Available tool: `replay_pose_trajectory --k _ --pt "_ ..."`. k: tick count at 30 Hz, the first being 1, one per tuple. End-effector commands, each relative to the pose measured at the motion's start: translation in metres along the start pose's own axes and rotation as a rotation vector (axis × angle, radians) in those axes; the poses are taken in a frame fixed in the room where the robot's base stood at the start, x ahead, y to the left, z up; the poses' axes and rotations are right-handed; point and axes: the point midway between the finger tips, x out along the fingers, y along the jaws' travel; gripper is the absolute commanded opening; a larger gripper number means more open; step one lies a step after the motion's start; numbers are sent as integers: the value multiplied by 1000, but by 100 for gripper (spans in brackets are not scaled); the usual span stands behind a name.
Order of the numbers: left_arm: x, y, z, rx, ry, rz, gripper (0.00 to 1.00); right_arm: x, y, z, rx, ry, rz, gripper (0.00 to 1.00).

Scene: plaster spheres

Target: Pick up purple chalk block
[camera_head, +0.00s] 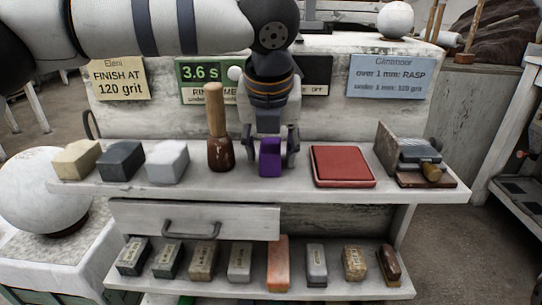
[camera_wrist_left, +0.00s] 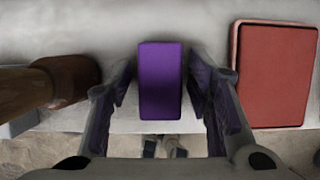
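The purple chalk block (camera_head: 270,158) stands on the upper shelf (camera_head: 340,195), between a wooden-handled tool and a red pad. In the left wrist view the block (camera_wrist_left: 160,80) sits between the two fingers of my left gripper (camera_wrist_left: 163,105). My left gripper (camera_head: 271,156) also shows in the head view, coming down from above with a finger on each side of the block. It is open, with a visible gap between each finger and the block. My right gripper is in neither view.
A wooden-handled tool (camera_head: 219,145) stands close left of the gripper; a red pad (camera_head: 343,166) lies to the right. Cream (camera_head: 76,159), dark grey (camera_head: 121,161) and light grey (camera_head: 167,162) blocks are further left. A wooden stand (camera_head: 410,160) is at the right end. Several blocks fill the lower shelf.

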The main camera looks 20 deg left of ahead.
Motion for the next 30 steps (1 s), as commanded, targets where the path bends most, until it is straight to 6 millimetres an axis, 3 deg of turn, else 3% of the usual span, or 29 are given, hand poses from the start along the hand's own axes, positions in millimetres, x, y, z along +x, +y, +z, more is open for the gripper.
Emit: replay_pose_trajectory --k 1,5,16,20,30 --pt "0 0 0 0 0 0 28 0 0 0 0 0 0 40" --pt "0 0 0 0 0 0 0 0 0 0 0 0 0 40" --pt "-8 -1 3 0 -2 -1 0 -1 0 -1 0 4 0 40" --pt "-17 0 -18 4 -3 -1 0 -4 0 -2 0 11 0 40" --pt "-52 0 -98 5 -7 -1 0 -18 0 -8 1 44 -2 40"
